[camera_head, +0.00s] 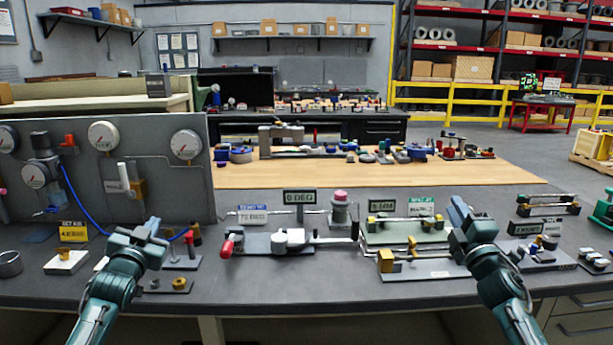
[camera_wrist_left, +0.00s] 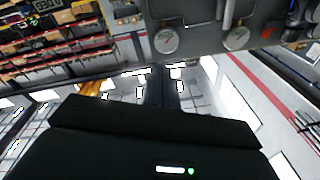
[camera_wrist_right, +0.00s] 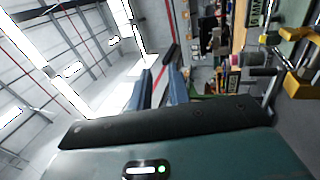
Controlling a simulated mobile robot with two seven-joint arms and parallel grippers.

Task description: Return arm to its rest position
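My left gripper (camera_head: 154,226) is raised above the front left of the dark bench, pointing up and away, with nothing in it. In the left wrist view its two dark fingers (camera_wrist_left: 162,86) show a narrow gap between them. My right gripper (camera_head: 459,208) is raised in front of the right part of the bench, also empty. In the right wrist view its bluish fingers (camera_wrist_right: 160,86) stand apart. A valve actuator assembly with a red-ended handle (camera_head: 228,245) and a white body (camera_head: 290,238) lies between the grippers, touched by neither.
A grey gauge panel (camera_head: 100,165) stands at the left. Brass-fitted pipe fixtures (camera_head: 386,261) and small labelled stands (camera_head: 299,196) crowd the bench middle and right. A small yellow-knobbed plate (camera_head: 179,284) lies near the left gripper. The front edge strip (camera_head: 300,290) is clear.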

